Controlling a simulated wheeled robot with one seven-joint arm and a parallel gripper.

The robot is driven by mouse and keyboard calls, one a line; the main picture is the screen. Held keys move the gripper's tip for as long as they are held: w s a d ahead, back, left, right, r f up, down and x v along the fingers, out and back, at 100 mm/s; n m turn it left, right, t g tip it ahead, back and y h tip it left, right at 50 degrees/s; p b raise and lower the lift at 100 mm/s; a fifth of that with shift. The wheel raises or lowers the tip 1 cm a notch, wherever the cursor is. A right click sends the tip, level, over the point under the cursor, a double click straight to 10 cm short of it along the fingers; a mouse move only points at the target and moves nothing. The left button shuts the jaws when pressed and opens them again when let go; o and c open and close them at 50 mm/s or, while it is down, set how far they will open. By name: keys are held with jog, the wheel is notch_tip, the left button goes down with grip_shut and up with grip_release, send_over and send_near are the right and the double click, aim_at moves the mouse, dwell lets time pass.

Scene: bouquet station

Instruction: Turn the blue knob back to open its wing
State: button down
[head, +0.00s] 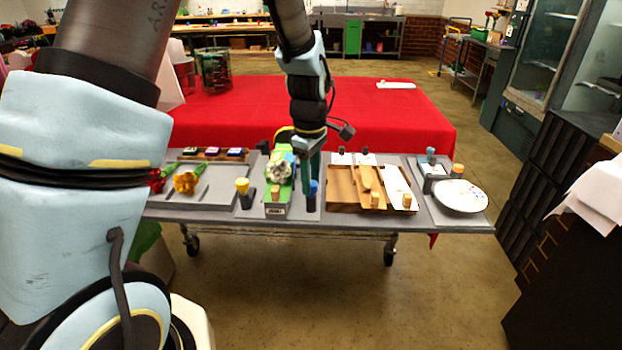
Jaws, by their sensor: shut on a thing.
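The blue knob (314,187) sits on a dark post (311,204) on the grey table, just right of the green fixture (277,210). My gripper (308,182) reaches down from above, its teal fingers at the blue knob. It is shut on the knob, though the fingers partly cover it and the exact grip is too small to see. A pale bouquet head (278,171) is in the green fixture. I cannot make out the knob's wing or its angle from here.
Red and yellow flowers (186,182) lie in a tray further left. Wooden trays (342,187) are close on the right, then a white plate (460,196). A red-covered table (400,110) lies behind.

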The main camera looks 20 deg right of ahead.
jog(key=m, duration=0.8)
jog(key=shift+m, duration=0.4)
jog(key=m, duration=0.4)
jog(key=shift+w+m, duration=0.1)
jog(key=shift+m, duration=0.2)
jog(key=shift+m+g+p, duration=0.3)
jog(key=shift+m, duration=1.9)
jog(key=c, duration=0.5)
grip_release()
